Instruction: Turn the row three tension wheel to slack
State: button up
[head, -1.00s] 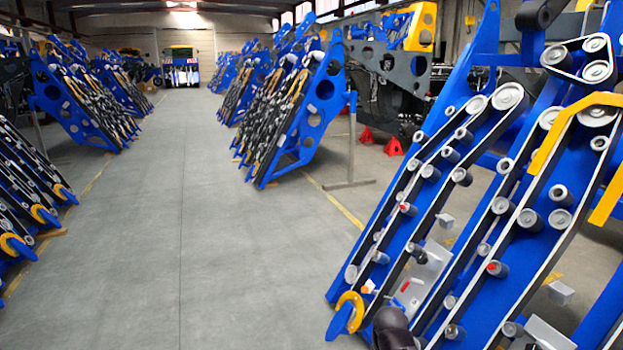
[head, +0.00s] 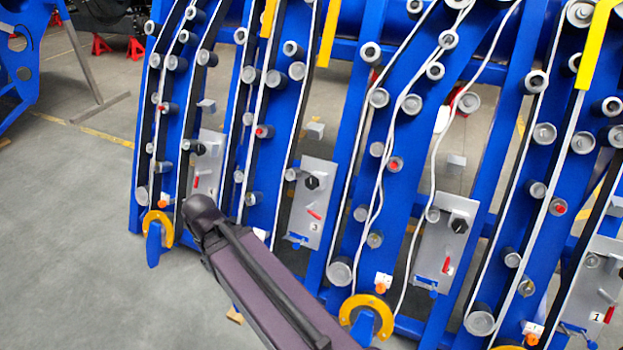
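The plate marked 3 (head: 309,225) is a grey panel left of centre in the head view, on the blue harvester frame. At its top are a small grey wheel (head: 291,174) and a black hex nut (head: 312,183); I cannot tell which part is the tension wheel. A red lever (head: 314,213) sits slanted on the plate below them. The belt (head: 296,125) beside this plate runs fairly straight. My purple arm crosses in front, left of and below the plate. My gripper is not in view.
Similar plates stand right of it: one unread plate (head: 440,245) beside loose, wavy belts (head: 405,110), and one marked 1 (head: 597,280). Another plate (head: 207,160) at left is partly behind my arm. Yellow rings (head: 366,305) jut out low. Grey floor (head: 65,240) is clear at left.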

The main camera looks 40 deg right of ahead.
aim_at(313, 182)
jog(key=z, duration=1.15)
